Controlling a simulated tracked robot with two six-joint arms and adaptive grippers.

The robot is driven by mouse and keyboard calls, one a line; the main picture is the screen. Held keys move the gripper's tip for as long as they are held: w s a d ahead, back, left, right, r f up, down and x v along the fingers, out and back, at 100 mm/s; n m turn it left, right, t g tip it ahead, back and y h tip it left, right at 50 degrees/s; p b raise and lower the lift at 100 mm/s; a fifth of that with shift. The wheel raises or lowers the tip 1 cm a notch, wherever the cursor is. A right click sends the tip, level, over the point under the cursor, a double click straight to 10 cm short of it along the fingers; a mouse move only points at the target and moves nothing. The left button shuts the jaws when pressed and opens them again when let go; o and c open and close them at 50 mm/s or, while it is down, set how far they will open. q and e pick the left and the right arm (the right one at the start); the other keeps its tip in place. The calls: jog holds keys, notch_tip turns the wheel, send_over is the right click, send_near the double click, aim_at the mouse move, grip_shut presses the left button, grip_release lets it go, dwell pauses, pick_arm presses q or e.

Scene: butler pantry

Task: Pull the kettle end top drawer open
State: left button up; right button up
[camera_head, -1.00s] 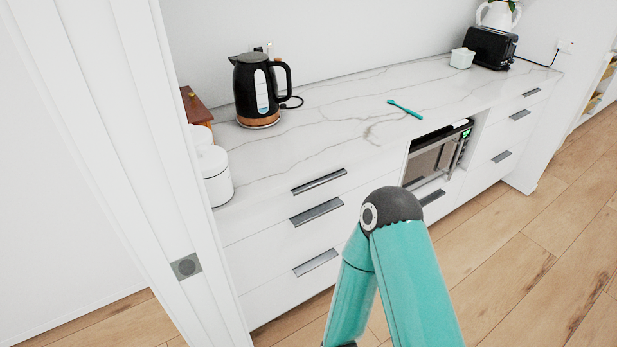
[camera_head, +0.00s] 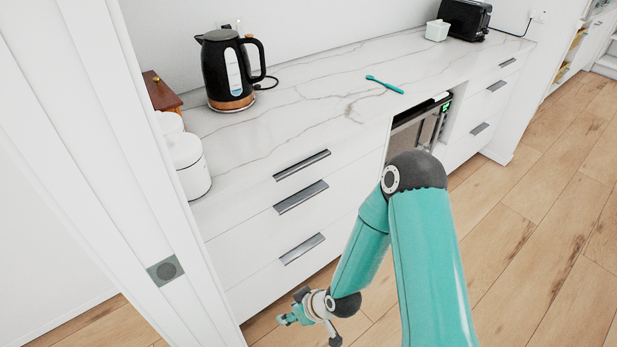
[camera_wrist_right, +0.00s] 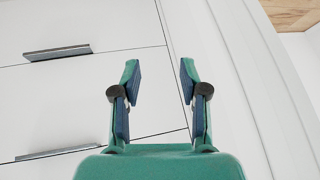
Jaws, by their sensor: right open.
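The kettle end top drawer (camera_head: 250,185) is shut, its front flush below the marble counter. Its dark bar handle (camera_head: 302,165) is the uppermost of three in that stack. The black kettle (camera_head: 228,72) stands on the counter above, to the left. My right gripper (camera_head: 284,318) is low in front of the drawers, near the floor, well below the top handle and apart from it. In the wrist view the right gripper (camera_wrist_right: 158,72) is open and empty, facing white fronts. A bar handle (camera_wrist_right: 57,52) lies left of its fingers; I cannot tell which drawer it belongs to. My left gripper is out of view.
A white door frame (camera_head: 150,200) stands close on the left. A white canister (camera_head: 188,165) sits at the counter's left end. A microwave (camera_head: 415,128) is in a niche right of the stack. The wooden floor (camera_head: 530,220) is clear on the right.

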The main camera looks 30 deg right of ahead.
jog(key=w+d+r+n+t+h+b, duration=0.2)
jog(key=w+d+r+n+t+b, duration=0.3)
jog(key=w+d, duration=0.55)
jog(key=n+t+b, duration=0.3)
jog(key=n+t, duration=0.4)
jog(key=n, duration=0.5)
send_near(306, 169)
jog(key=w+p, duration=0.1)
jog(key=w, duration=0.2)
jog(key=w+p, duration=0.1)
jog(key=w, duration=0.2)
jog(key=w+p, duration=0.1)
jog(key=w, duration=0.2)
jog(key=shift+a+f, duration=0.1)
jog(key=shift+a, duration=0.25)
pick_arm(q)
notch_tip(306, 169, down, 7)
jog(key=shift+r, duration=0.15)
pick_arm(e)
grip_shut()
